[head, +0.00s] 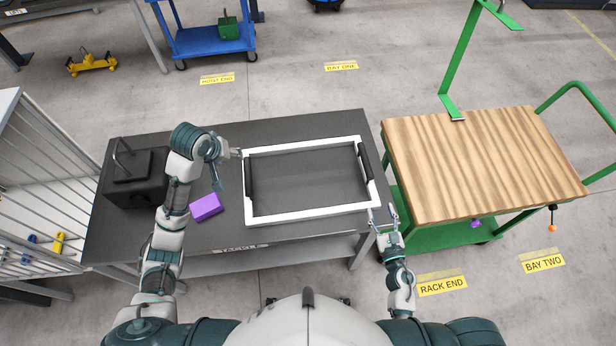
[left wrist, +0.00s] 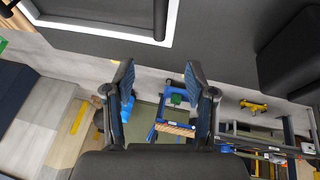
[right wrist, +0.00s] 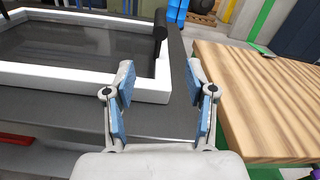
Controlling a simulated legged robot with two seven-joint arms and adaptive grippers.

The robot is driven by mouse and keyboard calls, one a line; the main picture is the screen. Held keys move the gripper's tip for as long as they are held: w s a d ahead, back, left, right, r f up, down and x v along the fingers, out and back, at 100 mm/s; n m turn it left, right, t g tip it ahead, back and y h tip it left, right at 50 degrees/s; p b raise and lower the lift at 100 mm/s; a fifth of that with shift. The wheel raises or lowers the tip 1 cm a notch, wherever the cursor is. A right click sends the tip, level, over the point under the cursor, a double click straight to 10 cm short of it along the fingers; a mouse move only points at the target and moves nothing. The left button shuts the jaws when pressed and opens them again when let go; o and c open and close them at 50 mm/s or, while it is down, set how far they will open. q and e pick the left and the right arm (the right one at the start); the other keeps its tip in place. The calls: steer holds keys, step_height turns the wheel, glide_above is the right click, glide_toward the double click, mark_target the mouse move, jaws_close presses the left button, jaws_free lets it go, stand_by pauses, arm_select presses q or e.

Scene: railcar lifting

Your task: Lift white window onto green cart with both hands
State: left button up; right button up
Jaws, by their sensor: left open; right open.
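The white window (head: 310,216) is a white frame with a dark pane and a black handle bar on each short side. It lies flat on the dark table (head: 225,262). The green cart (head: 440,236) with a wooden top (head: 480,165) stands right of the table. My left gripper (head: 232,166) is open and empty beside the frame's upper left corner. In the left wrist view the frame (left wrist: 100,35) shows at the top, outside the jaws. My right gripper (head: 383,217) is open and empty by the frame's lower right corner. The frame's corner (right wrist: 150,90) shows just beyond its fingers.
A purple block (head: 206,207) and a black box (head: 135,180) lie on the table's left part. A green post (head: 460,60) rises at the cart's far edge. A white barred rack (head: 45,170) stands at left. The wooden top is clear.

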mark_target(246, 165)
arm_select(q)
steer(key=shift+f, duration=0.1)
steer(key=x, duration=1.7)
steer(key=shift+w+f, duration=0.1)
steer(key=shift+f, duration=0.05)
arm_select(e)
steer(key=w+a, duration=0.1)
steer(key=w, duration=0.4)
steer(key=w+a, duration=0.1)
steer(key=w, duration=1.1)
steer(key=shift+w+a, duration=0.15)
steer(key=shift+a, duration=0.25)
arm_select(q)
steer(key=shift+c, duration=0.3)
arm_select(e)
steer(key=shift+c, duration=0.3)
arm_select(q)
jaws_close()
arm_select(e)
jaws_close()
arm_select(q)
steer(key=shift+w+r, duration=0.15)
steer(key=shift+r, duration=0.05)
arm_select(e)
steer(key=shift+r, duration=0.25)
